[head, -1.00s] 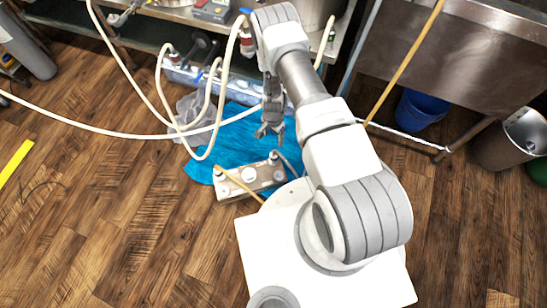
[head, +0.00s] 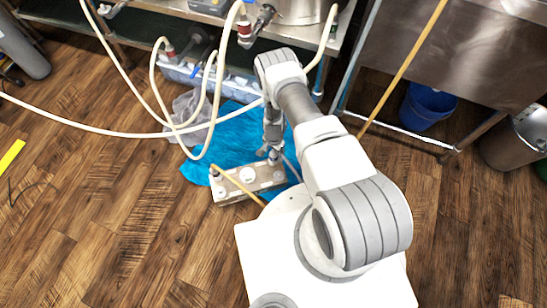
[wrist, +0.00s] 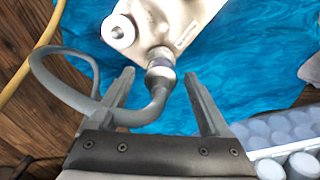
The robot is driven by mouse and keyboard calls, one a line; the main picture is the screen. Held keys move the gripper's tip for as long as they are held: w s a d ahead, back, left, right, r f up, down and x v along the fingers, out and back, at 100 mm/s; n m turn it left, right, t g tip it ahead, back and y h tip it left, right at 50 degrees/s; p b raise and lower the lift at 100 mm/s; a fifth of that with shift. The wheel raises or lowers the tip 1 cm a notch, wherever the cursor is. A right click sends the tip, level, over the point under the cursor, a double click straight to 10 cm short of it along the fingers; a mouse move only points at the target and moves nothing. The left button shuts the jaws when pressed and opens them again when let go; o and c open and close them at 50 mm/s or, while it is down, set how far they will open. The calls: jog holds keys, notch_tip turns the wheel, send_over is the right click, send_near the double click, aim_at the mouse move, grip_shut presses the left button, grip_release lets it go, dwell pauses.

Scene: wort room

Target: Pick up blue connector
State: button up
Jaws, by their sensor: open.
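A grey hose fitting with a bluish ring (wrist: 161,67), likely the blue connector, joins a bent grey hose (wrist: 152,112) to a pale metal box (wrist: 175,25) in the wrist view. My gripper (wrist: 158,78) is open, with one fingertip on each side of the fitting in that picture. Nothing is shut in it, and I cannot tell whether the fingers are level with the fitting. In the head view my gripper (head: 270,150) is low, at the right end of the box (head: 248,184), and its fingertips are hard to make out.
A blue sheet (head: 232,138) lies under the box. A tan hose (head: 240,184) crosses the box. Cream hoses (head: 90,128) loop at the left. A tray of bottles (wrist: 280,130) is at the wrist view's lower right. A steel bench (head: 440,50) stands right.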

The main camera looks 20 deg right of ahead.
jog(key=shift+f, duration=0.7)
grip_shut()
jog(key=shift+r, duration=0.1)
jog(key=shift+r, duration=0.45)
notch_tip(320, 180, up, 4)
jog(key=p, duration=0.2)
jog(key=shift+d+p, duration=0.1)
jog(key=shift+p, duration=0.25)
jog(key=w+d+r+p, duration=0.1)
jog(key=d+r+p, duration=0.1)
jog(key=d+r, duration=0.4)
jog(key=d, duration=0.5)
jog(key=shift+w+d+p, duration=0.2)
jog(key=shift+w+p, duration=0.05)
jog(key=shift+p, duration=0.1)
jog(key=shift+r, duration=0.2)
